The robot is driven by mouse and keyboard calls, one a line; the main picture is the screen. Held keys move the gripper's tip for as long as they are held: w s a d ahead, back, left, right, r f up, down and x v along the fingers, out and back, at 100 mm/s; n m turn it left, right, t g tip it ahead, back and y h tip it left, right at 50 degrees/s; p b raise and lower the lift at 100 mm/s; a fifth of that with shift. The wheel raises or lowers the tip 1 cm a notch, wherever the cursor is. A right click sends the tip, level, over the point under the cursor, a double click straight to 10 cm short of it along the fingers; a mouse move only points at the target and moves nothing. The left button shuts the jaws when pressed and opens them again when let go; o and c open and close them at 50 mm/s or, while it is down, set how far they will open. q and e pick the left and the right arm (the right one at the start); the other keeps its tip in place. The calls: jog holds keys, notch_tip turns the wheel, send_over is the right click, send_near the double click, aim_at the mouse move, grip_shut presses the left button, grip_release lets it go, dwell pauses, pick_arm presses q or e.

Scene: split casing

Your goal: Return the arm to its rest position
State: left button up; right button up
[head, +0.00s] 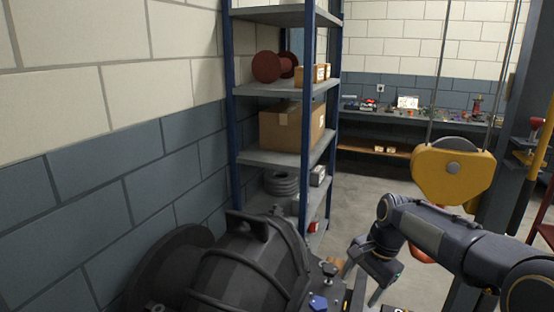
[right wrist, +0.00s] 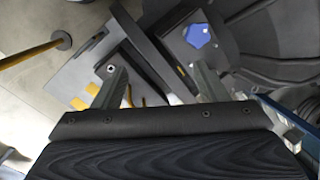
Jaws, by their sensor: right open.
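My right arm comes in from the right in the head view. Its gripper (head: 361,284) is above the area just right of the large dark casing (head: 245,275). In the right wrist view the two fingers of the right gripper (right wrist: 158,78) stand wide apart with nothing held between them. A blue piece (head: 318,302) lies on a grey plate beside the casing; it also shows in the right wrist view (right wrist: 198,35), beyond the fingers. The lower part of the casing is cut off by the frame. My left gripper is in neither view.
A yellow hoist block (head: 453,165) hangs on cables just behind my right arm. A blue-framed shelf (head: 308,120) with boxes stands behind the casing. A workbench (head: 400,117) runs along the back wall. Open floor (head: 360,195) lies between shelf and hoist.

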jog(key=s+d+n+t+y, duration=0.1)
jog(key=s+n+t, duration=0.3)
jog(key=s, duration=2.4)
jog(key=f+n, duration=0.1)
jog(key=n, duration=0.4)
jog(key=shift+t, duration=0.4)
